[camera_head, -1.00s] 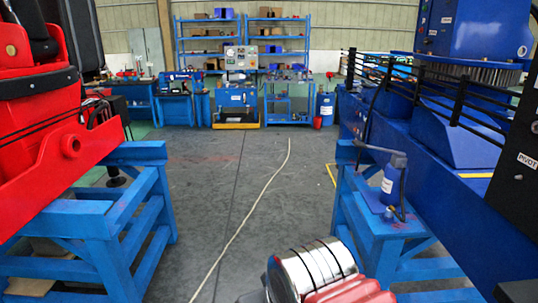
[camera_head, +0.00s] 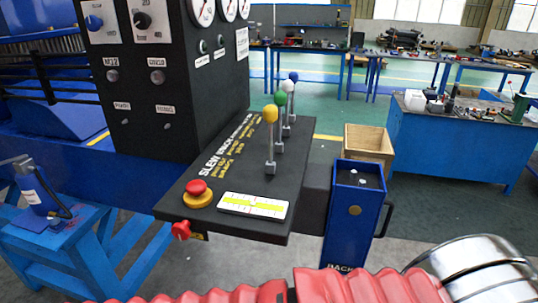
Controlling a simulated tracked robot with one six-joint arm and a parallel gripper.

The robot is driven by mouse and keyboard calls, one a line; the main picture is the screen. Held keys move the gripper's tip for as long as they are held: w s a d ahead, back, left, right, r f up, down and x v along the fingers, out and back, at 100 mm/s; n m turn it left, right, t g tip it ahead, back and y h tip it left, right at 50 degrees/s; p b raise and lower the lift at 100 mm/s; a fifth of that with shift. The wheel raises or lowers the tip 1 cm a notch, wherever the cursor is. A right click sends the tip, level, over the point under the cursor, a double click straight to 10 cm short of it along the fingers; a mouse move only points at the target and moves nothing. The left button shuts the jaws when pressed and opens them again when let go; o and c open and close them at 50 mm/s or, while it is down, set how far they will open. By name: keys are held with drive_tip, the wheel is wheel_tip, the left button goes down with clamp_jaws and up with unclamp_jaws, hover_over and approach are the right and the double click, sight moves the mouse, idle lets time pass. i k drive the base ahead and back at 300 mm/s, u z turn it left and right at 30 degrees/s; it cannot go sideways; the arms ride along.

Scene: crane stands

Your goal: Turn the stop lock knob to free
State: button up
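A small red knob (camera_head: 181,230) sits on the front edge of a black sloping control console, near its left corner; it looks like the stop lock knob. A small label with yellow shows just beside it, too small to read. Its exact turn position cannot be made out. A red mushroom button (camera_head: 197,188) on a yellow base stands on the console top just above the knob. My gripper is not in view; only red ribbed and shiny metal parts of my arm show along the bottom edge, apart from the console.
The console (camera_head: 233,180) carries several levers with yellow, green, white and blue balls and a white-yellow plate (camera_head: 253,205). A black gauge panel (camera_head: 160,85) rises behind. A blue box (camera_head: 352,212) stands right of it. A blue stand (camera_head: 55,240) is left.

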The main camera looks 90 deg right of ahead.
sight(180, 231)
drive_tip(key=z, duration=1.55)
drive_tip(key=k, duration=0.25)
drive_tip(key=z, duration=1.5)
